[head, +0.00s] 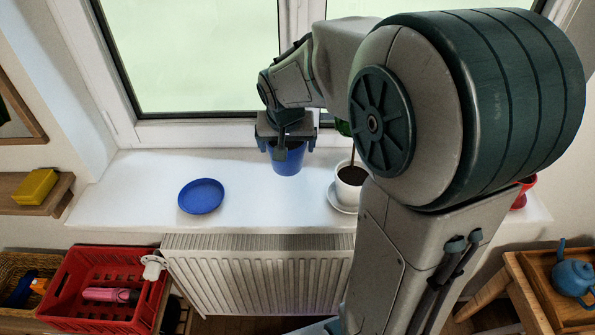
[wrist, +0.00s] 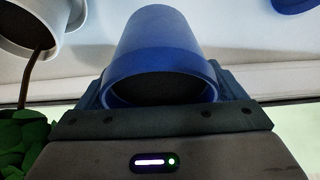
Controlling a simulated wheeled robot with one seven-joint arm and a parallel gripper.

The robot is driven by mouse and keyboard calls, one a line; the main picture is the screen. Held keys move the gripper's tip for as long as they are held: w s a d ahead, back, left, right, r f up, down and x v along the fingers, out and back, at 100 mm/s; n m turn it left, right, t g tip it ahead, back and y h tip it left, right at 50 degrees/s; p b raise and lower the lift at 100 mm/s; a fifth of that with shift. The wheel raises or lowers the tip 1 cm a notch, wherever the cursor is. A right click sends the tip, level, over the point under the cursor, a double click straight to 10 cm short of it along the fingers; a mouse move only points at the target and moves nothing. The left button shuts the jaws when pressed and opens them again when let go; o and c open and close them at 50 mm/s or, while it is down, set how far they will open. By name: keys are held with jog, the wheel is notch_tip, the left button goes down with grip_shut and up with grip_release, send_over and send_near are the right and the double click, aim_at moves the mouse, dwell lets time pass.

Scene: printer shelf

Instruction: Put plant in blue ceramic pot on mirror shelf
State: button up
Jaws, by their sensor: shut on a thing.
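My gripper (head: 288,147) is shut on a blue pot (head: 287,162) at the window sill, its fingers on either side of the rim. In the wrist view the blue pot (wrist: 160,45) has a dark inside, and I see no stem or leaves in it. I cannot tell whether its base touches the sill. The mirror shelf looks to be the wooden shelf (head: 12,207) at the far left, below a framed mirror (head: 15,115) that is cut off by the picture edge. A yellow box (head: 36,187) lies on that shelf.
An empty blue saucer (head: 201,196) lies on the white sill (head: 130,185). A white pot (head: 350,183) with a brown stem stands right of my gripper, partly behind my arm. A red crate (head: 75,273) is below left. A blue teapot (head: 573,277) stands at the right.

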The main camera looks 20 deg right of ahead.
jog(key=shift+f, duration=4.2)
jog(key=shift+f, duration=0.2)
jog(key=o, duration=1.3)
jog(key=shift+s, duration=0.1)
jog(key=shift+o, duration=0.2)
